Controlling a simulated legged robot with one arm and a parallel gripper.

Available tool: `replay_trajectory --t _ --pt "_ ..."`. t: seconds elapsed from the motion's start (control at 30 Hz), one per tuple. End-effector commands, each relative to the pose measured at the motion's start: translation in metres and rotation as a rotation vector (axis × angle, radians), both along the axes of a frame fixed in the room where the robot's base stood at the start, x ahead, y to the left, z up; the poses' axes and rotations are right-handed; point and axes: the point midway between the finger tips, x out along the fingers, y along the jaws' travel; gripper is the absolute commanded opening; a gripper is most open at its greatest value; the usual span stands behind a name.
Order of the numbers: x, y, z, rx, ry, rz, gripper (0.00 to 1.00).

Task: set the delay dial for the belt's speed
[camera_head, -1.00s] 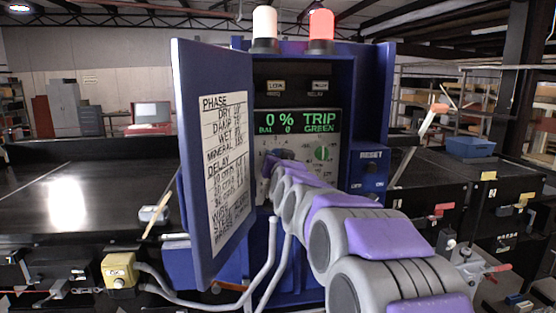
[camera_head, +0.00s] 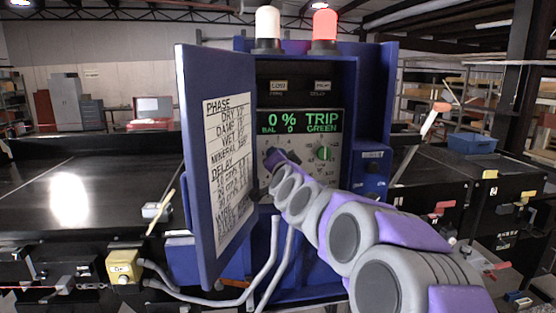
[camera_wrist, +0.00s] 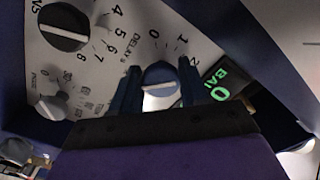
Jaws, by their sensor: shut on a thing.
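My gripper (camera_wrist: 160,88) has its two dark fingers on either side of a round blue-grey knob (camera_wrist: 160,75) with a white pointer line, and is shut on it. The line lies roughly level in the wrist view. Figures 0, 1 and 2 show around the knob. "DELAY s" is printed between it and a black knob (camera_wrist: 63,27), with 4 to 7 nearby; I cannot tell which knob that label belongs to. In the head view my gripper (camera_head: 272,160) covers the left dial of the panel. The display (camera_head: 300,121) reads 0 %, TRIP, BAL 0, GREEN.
The cabinet's open blue door (camera_head: 190,150) stands left of my arm and carries a card (camera_head: 229,165) headed PHASE and DELAY. A green knob (camera_head: 324,153) and the reset box (camera_head: 372,165) are to the right. A white lamp (camera_head: 268,22) and red lamp (camera_head: 325,25) stand on top.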

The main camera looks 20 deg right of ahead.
Motion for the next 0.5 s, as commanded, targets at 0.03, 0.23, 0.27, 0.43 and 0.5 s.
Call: replay_trajectory --t 0.03,0.23,0.27,0.43,0.5 --pt "-0.0001 -0.0006 0.0004 0.002 -0.002 -0.001 0.14" --pt "-0.0009 -0.0009 0.0013 0.002 -0.004 -0.001 0.14" --pt "-0.0009 -0.0009 0.0016 0.002 -0.004 -0.002 0.14" --pt "-0.0012 -0.001 0.002 0.002 -0.004 -0.002 0.54" --pt "-0.0013 -0.0009 0.002 0.001 -0.004 -0.002 0.61"
